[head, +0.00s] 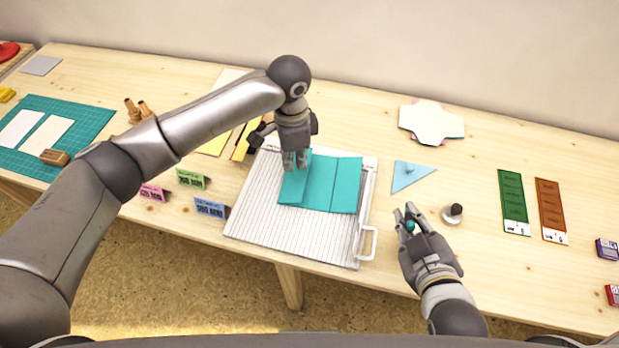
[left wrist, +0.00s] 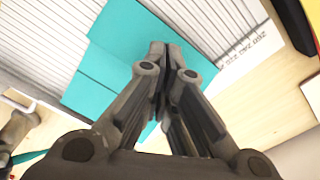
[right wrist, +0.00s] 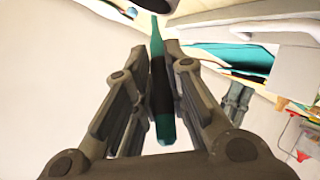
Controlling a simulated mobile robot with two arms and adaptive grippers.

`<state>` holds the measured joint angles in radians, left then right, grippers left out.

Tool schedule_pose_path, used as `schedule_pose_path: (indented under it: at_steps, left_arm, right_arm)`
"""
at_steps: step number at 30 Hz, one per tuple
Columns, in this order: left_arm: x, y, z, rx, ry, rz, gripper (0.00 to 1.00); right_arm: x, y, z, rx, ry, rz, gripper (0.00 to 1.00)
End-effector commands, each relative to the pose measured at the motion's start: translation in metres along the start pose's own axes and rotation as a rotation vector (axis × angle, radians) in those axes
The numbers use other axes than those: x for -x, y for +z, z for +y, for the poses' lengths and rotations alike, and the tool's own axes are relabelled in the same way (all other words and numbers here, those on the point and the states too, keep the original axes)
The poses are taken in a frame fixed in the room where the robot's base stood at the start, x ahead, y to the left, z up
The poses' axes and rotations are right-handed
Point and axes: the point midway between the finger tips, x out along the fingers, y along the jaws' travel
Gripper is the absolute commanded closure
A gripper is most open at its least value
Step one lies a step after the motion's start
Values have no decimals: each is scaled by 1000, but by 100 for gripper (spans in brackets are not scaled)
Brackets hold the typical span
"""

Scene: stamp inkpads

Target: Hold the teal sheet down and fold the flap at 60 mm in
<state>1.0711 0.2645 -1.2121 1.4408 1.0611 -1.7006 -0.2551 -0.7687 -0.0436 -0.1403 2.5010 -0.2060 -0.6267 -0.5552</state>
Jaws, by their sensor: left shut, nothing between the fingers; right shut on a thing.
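The teal sheet (head: 345,187) lies on a white ribbed board (head: 262,238). A crease line runs across its right part, and its left strip (head: 292,188) sits at a slight angle to the rest. The sheet also shows in the left wrist view (left wrist: 98,78). My left gripper (head: 294,165) is shut and empty, fingers down at the strip's upper end; whether the tips touch it I cannot tell. My right gripper (head: 407,212) is shut on a teal tool with a dark grip (right wrist: 157,50), off the board's right side. The tool is mostly hidden in the head view.
Green and brown strips (head: 513,199) lie further right. Bare table lies around the triangle.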

Motion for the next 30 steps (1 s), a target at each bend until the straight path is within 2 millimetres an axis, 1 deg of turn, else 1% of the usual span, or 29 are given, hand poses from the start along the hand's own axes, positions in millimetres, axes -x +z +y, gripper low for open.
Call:
schedule_pose_path:
  at_steps: [17, 20, 23, 25, 29, 30]
  left_arm:
    - [0, 0, 0, 0, 0, 0, 100]
    - [0, 0, 0, 0, 0, 0, 100]
    - [0, 0, 0, 0, 0, 0, 100]
    - [0, 0, 0, 0, 0, 0, 100]
    - [0, 0, 0, 0, 0, 0, 100]
    - [0, 0, 0, 0, 0, 0, 100]
  right_arm:
    - [0, 0, 0, 0, 0, 0, 100]
    - [-2, -3, -2, 4, -1, 3, 100]
    - [-7, -12, -9, 17, -3, 15, 100]
    - [-13, -25, -16, 34, -4, 29, 100]
    - [-25, -59, -38, 79, -7, 60, 100]
    - [-27, -68, -46, 91, -5, 65, 100]
